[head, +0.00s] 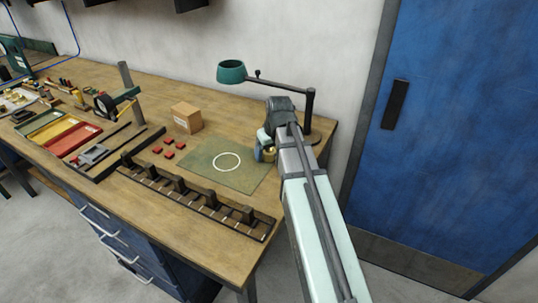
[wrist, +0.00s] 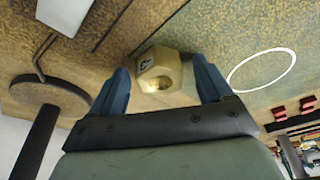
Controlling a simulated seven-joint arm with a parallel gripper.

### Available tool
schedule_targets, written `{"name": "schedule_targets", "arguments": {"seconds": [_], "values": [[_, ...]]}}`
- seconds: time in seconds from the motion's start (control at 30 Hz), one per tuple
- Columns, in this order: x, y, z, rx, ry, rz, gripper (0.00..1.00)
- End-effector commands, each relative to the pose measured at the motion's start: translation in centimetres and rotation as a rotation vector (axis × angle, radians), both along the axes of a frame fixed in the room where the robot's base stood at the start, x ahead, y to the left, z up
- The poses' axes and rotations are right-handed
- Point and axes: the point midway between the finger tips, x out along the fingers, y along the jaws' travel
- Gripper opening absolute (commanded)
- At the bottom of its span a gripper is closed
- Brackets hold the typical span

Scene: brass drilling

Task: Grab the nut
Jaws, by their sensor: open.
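The brass nut (wrist: 158,68) is a hexagonal block with a round hole and a small dark mark on one face. In the wrist view it sits between the two blue fingers of my gripper (wrist: 165,85), with a gap to the left finger and little or no visible gap to the right one. In the head view the nut (head: 270,154) is a small brass patch at the right edge of the green mat (head: 206,169), partly hidden by my gripper (head: 263,154). My gripper is open around the nut. Whether a finger touches it I cannot tell.
A lamp (head: 309,115) with a round base stands close behind my arm. A white circle (head: 226,162) marks the mat. Red blocks (head: 168,153), a cardboard box (head: 187,117) and a dark slotted rack (head: 195,196) lie to the left. The mat's middle is clear.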

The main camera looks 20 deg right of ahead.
Motion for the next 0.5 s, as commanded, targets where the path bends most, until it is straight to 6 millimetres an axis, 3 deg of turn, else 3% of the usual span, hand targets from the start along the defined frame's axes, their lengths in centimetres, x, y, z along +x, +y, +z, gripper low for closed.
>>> {"name": "schedule_targets", "arguments": {"seconds": [0.2, 0.5], "values": [[0.02, 0.02, -0.10, 0.000, 0.000, 0.000, 0.79], [0.01, 0.01, -0.08, 0.000, 0.000, 0.000, 0.52]]}}
